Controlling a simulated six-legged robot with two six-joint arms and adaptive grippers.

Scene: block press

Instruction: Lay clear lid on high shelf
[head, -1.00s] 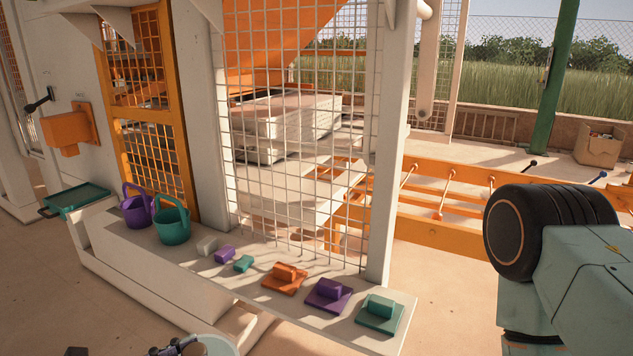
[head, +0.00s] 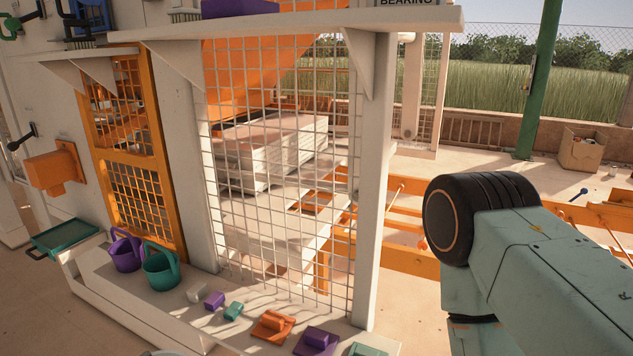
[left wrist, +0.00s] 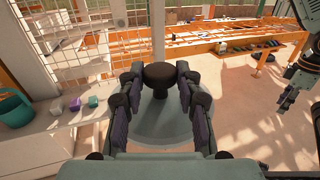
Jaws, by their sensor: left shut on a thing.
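My left gripper (left wrist: 160,84) is shut on the dark knob (left wrist: 159,72) of the clear lid (left wrist: 160,128) in the left wrist view. The lid is a round, see-through disc hanging below the fingers. The high shelf (head: 400,19) is a white board across the top of the head view, above the mesh panel. A purple object (head: 238,7) stands on it, cut off by the frame. My right gripper (left wrist: 287,98) hangs at the right of the left wrist view, too small to read its jaws.
A lower ledge (head: 95,262) holds a purple bucket (head: 125,252), a teal bucket (head: 160,270), small blocks and an orange handled plate (head: 273,327). A white post (head: 372,200) and mesh panel (head: 285,170) stand behind the ledge.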

